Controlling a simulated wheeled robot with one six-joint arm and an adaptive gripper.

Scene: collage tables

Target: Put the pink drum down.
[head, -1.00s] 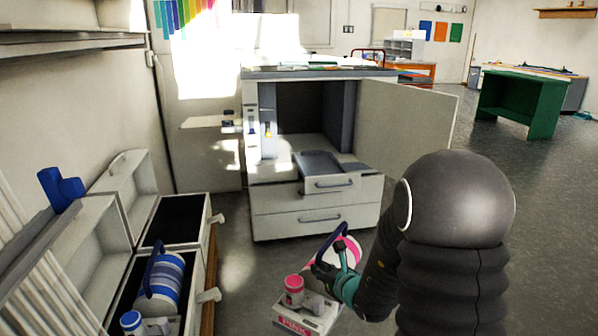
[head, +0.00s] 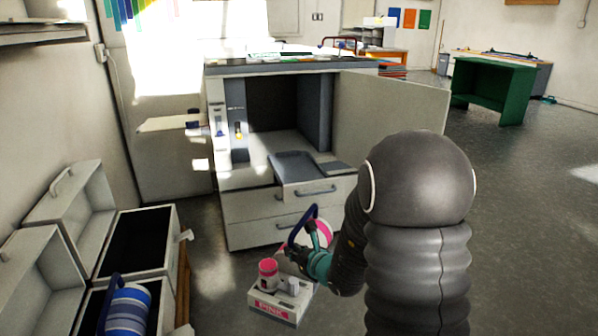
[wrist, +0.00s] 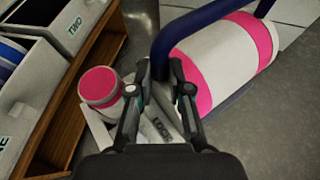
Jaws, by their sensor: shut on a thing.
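The pink drum (wrist: 215,65) is a white cylinder with pink bands and a dark blue loop handle. It also shows in the head view (head: 324,234), partly hidden by my arm. My gripper (wrist: 160,70) is shut on the handle (wrist: 190,32), and the drum lies tilted beyond the fingers.
A pink-lidded jar (head: 268,274) and a small pale block stand on the tray. Open bins (head: 140,240) stand at left, one with a blue-striped drum (head: 128,305). An open grey cabinet (head: 265,205) with drawers stands ahead. Floor is clear at right.

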